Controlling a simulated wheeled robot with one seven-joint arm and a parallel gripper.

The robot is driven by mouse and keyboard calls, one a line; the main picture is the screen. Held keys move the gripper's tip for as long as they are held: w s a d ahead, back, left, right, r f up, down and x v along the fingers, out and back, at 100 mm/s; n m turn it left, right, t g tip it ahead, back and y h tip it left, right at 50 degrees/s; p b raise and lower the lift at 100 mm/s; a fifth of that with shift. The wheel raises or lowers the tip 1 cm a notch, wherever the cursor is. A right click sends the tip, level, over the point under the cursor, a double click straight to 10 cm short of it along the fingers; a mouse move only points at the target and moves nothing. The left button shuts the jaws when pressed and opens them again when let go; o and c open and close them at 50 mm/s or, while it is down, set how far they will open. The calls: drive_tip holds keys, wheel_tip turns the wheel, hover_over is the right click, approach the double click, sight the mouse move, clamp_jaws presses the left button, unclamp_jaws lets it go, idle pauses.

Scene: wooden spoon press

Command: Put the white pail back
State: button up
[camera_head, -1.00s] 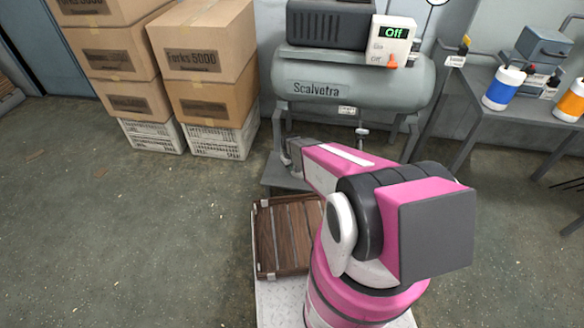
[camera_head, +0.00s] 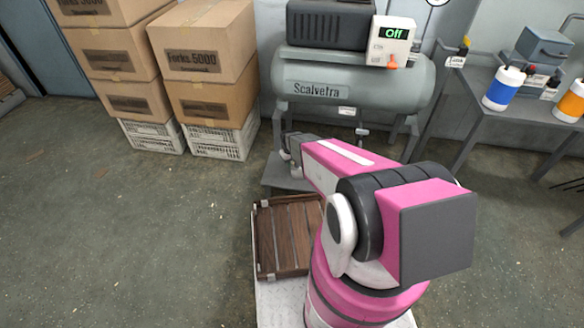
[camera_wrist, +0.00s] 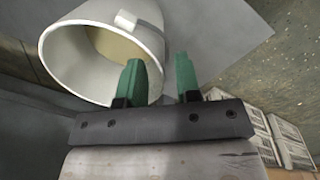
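The white pail (camera_wrist: 75,62) shows in the wrist view at upper left, its round mouth turned toward the camera and a small pale block on its rim. My gripper (camera_wrist: 160,75) has two green fingers standing apart. The left finger overlaps the pail's mouth and the right finger is just outside its rim. In the head view my pink arm reaches toward the compressor, and I cannot make out the pail there.
A grey compressor (camera_head: 350,82) stands at the back with a control box (camera_head: 391,42) reading Off. Stacked cardboard boxes (camera_head: 205,50) rest on white crates (camera_head: 222,140) at left. A grey table (camera_head: 478,108) with bottles is at right. A wooden crate (camera_head: 283,240) lies in front.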

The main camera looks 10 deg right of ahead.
wheel_tip(320, 180, up, 8)
drive_tip(key=s+d+r+m, duration=0.2)
drive_tip(key=s+r, duration=0.7)
drive_tip(key=r, duration=0.2)
drive_tip(key=s+d+r+m, duration=0.2)
drive_tip(key=s+d+r, duration=0.1)
drive_tip(key=s+r, duration=0.7)
wheel_tip(320, 180, up, 2)
drive_tip(key=shift+s+r+y, duration=0.2)
drive_tip(key=shift+y, duration=0.2)
drive_tip(key=shift+d, duration=0.1)
